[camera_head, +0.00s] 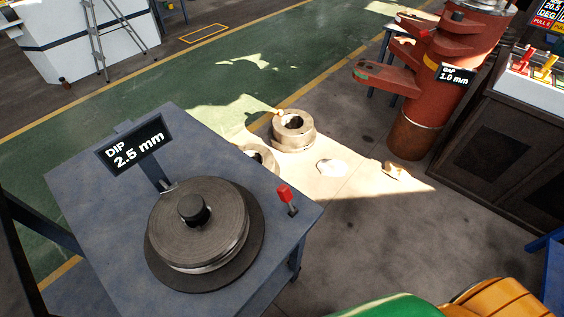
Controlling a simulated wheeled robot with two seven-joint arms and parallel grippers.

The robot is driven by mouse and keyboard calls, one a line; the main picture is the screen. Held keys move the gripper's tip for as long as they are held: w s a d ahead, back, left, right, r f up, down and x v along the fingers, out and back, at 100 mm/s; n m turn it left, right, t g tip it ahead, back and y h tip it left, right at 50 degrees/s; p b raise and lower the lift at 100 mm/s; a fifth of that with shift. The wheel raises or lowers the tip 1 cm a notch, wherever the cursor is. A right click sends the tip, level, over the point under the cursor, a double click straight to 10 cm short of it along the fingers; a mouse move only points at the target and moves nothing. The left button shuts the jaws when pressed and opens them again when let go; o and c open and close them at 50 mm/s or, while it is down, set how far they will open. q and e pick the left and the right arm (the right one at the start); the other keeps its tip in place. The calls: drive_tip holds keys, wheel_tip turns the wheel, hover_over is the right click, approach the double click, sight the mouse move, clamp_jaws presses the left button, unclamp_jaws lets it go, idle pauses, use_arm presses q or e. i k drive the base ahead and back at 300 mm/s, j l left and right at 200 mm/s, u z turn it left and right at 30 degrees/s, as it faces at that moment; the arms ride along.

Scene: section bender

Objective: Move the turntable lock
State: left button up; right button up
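A turntable stands on a blue-grey table (100,205). It has a dark base disc with a thick grey metal disc (225,240) stacked on it and a black knob at its centre (194,209). A small lever with a red handle (285,194) stands upright on the table to the right of the disc, near the table's right corner. It looks like the turntable lock. Neither of my grippers is in view, so nothing is seen touching the lever or the disc.
A sign reading "DIP 2.5 mm" (136,145) stands behind the disc. Metal rings (293,138) lie on the floor beyond the table. A red machine (440,75) and a dark cabinet with coloured levers (510,135) are at right. A green and an orange shape fill the bottom right.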

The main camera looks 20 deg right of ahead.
sight(284, 195)
drive_tip(key=i+l+u, duration=0.2)
drive_tip(key=l, duration=0.25)
drive_tip(key=i+l+u, duration=0.2)
drive_tip(key=l, duration=0.25)
drive_tip(key=l+u, duration=0.2)
drive_tip(key=l, duration=0.25)
drive_tip(key=i+l+u, duration=0.1)
drive_tip(key=l+u, duration=0.15)
drive_tip(key=l, duration=0.3)
